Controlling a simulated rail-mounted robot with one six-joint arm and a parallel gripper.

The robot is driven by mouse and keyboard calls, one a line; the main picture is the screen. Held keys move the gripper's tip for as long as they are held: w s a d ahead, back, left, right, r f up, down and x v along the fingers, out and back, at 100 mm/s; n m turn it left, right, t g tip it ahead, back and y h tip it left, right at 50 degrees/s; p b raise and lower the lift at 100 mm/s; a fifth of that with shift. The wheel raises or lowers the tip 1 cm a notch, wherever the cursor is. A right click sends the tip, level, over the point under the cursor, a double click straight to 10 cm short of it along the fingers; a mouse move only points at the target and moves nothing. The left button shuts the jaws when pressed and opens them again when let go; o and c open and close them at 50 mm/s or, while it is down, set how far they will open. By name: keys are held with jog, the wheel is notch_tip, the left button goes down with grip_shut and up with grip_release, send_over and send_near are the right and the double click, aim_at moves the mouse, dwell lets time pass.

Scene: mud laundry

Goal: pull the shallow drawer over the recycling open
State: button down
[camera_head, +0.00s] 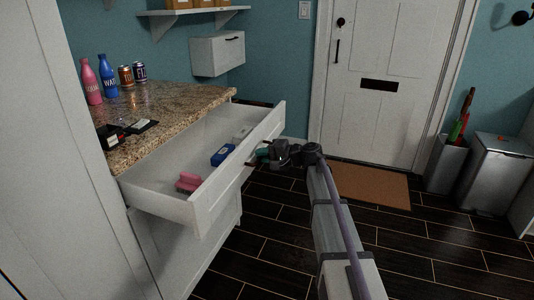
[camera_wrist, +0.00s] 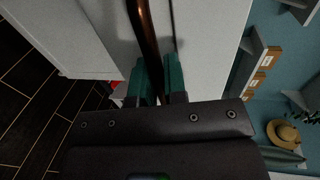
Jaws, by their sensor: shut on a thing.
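The shallow white drawer (camera_head: 219,187) stands pulled well out from under the granite counter in the head view. Inside it lie a pink object (camera_head: 187,182), a blue object (camera_head: 222,155) and a pale object (camera_head: 242,132). My gripper (camera_head: 256,153) is at the outer side of the drawer front. In the wrist view a dark copper-coloured bar handle (camera_wrist: 147,35) runs between the green fingers of my gripper (camera_wrist: 158,78), which are shut on it. In the head view the handle is mostly hidden by the gripper.
The granite counter (camera_head: 180,104) holds a pink bottle (camera_head: 92,82), a blue bottle (camera_head: 108,78), two cans and dark flat items. A brown doormat (camera_head: 368,184) lies before the white door (camera_head: 385,80). A grey bin (camera_head: 494,174) stands at right. Dark floor beside the drawer is clear.

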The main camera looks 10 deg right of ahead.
dwell(0.3)
jog(key=c, duration=1.2)
grip_release()
jog(key=p+v, duration=0.2)
jog(key=v, duration=0.9)
